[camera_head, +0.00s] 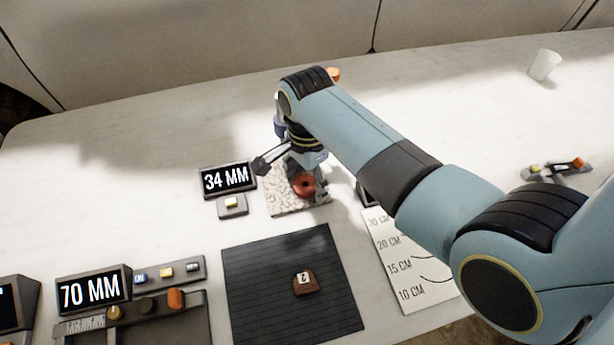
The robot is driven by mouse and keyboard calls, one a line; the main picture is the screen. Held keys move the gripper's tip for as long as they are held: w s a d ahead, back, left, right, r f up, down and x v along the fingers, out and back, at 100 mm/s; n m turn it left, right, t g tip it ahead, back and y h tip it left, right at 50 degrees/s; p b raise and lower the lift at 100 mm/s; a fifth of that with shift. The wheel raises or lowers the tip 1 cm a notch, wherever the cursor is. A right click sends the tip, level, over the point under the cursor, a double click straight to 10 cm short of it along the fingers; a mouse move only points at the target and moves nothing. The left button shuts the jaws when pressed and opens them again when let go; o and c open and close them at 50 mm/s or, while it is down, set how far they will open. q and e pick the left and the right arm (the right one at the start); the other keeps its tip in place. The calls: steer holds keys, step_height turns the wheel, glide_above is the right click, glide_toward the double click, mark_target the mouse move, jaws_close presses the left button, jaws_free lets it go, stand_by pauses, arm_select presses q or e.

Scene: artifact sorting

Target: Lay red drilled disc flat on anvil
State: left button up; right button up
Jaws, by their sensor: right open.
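The red drilled disc (303,186) shows its round face and dark centre hole at the speckled stone base (283,204) of a gauge, beside the 34 MM display. My right gripper (290,178) is open, pointing down over this base, with one dark finger to the left of the disc. The disc is close to the gripper; I cannot tell whether they touch. The anvil cannot be told apart under the disc and gripper, so whether the disc lies flat on it is unclear. My left gripper is not in view.
The 34 MM display (226,179) stands left of the base. A dark ribbed mat (245,270) with a brown numbered piece (305,283) lies in front. A 70 MM caliper unit (94,289) is at lower left, a ruled card (408,265) right. A white cup (544,65) stands far right.

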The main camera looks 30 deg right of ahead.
step_height(320, 180, up, 12)
steer(key=p, duration=0.1)
steer(key=shift+r+p, duration=0.15)
steer(key=shift+p, duration=0.2)
steer(key=shift+s, duration=0.1)
stand_by(0.4)
